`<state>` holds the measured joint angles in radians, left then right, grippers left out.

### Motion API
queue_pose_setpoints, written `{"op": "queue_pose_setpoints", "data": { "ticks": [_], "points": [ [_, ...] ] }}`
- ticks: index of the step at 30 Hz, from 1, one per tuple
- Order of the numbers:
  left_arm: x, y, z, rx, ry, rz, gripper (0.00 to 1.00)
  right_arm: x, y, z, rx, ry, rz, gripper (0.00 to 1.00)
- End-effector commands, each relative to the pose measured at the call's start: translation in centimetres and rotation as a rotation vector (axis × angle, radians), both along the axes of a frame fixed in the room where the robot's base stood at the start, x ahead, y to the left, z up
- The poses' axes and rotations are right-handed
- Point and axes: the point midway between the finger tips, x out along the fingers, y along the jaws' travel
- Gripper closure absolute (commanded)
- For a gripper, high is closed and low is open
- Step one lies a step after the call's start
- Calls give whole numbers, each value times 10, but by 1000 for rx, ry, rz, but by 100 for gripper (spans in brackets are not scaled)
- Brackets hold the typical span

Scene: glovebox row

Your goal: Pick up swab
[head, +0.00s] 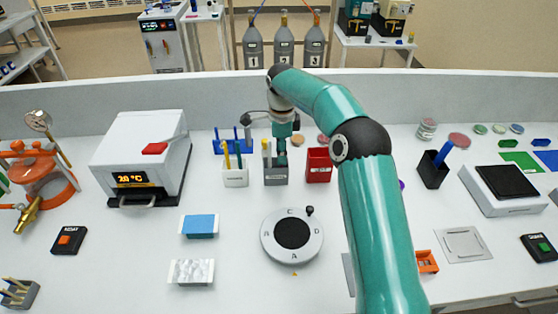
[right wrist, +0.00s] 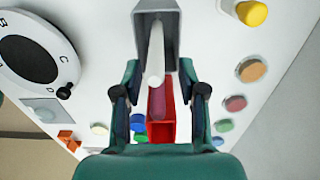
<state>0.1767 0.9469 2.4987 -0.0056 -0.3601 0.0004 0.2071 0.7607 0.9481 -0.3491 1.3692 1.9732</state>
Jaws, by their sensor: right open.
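A pale stick, which looks like the swab (right wrist: 156,58), stands in a grey holder (right wrist: 177,45) in the right wrist view. The grey holder also shows in the head view (head: 276,178), with a thin yellowish stick at its left side. My right gripper (head: 281,158) is over this holder, pointing down. In the right wrist view its fingers (right wrist: 159,78) are open on either side of the swab, with gaps to it. In the head view the gripper hides part of the holder's top. My left gripper is not in view.
A red holder (head: 317,167) stands close to the right of the grey one, and a white holder (head: 235,177) to its left. A blue rack (head: 232,144) is behind. A round lettered dial (head: 270,250) lies in front. Small coloured dishes lie behind the holders.

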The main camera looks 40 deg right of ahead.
Motion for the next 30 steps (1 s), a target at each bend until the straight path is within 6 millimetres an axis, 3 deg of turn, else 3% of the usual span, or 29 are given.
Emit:
{"op": "queue_pose_setpoints", "data": {
  "ticks": [1,9,22,30],
  "points": [
    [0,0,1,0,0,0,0,0,0,0,0,0,1,59],
    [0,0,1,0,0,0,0,1,1,0,1,1,2,100],
    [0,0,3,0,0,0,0,1,1,3,1,1,2,100],
    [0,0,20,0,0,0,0,0,-1,24,0,0,-1,100]
  ]
}}
